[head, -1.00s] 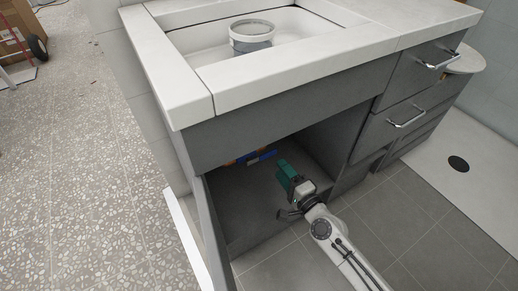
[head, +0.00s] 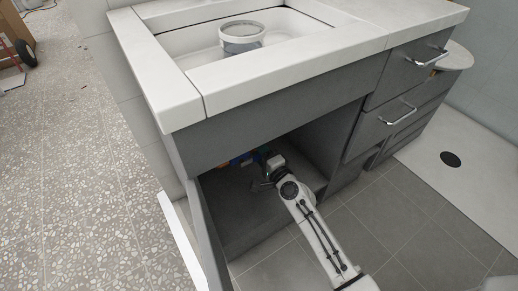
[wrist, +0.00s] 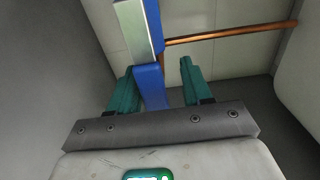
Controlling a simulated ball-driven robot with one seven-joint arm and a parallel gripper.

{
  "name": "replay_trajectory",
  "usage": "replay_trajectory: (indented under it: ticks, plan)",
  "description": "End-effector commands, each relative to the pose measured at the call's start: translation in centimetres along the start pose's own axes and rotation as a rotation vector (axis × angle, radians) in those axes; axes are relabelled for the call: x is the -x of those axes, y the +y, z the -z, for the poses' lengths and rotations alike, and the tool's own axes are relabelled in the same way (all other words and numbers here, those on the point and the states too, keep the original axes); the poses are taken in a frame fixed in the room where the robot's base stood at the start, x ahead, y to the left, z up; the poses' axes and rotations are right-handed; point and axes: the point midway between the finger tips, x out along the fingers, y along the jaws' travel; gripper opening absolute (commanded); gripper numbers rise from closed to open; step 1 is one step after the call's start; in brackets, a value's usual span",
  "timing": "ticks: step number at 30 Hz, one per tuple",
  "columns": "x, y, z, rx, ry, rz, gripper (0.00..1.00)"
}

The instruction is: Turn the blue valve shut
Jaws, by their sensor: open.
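The blue valve shows in the wrist view as a blue lever (wrist: 151,86) with a taller blue and silver piece above it. The gripper is open, and I see no clear contact. In the head view a bit of blue (head: 241,159) shows at the back of the open cabinet under the sink. My gripper (head: 264,153) is inside the cabinet, close to the blue bit, and its fingers are mostly hidden.
A copper pipe (wrist: 230,36) runs to the right from behind the valve. The cabinet's open door (head: 208,235) stands left of my arm. The counter (head: 290,75) overhangs the opening, and a drawer block (head: 383,125) stands to the right. A white container (head: 242,38) sits in the sink.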

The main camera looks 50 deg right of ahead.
Motion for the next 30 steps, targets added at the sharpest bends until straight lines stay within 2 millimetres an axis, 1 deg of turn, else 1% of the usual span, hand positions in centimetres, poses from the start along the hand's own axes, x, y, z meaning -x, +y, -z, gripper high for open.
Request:
replay_trajectory:
  ticks: [3, 4, 18, 19, 30]
  plan:
    - [0.01, 0.0, -0.02, 0.0, 0.0, 0.0, 0.49]
    - [0.01, -0.01, -0.02, 0.0, 0.0, 0.0, 0.47]
    - [0.01, -0.05, -0.06, -0.001, -0.001, 0.001, 0.02]
    - [0.0, -0.06, -0.07, -0.001, -0.001, 0.001, 0.0]
    - [-0.04, -0.14, -0.03, 0.001, -0.001, 0.003, 0.0]
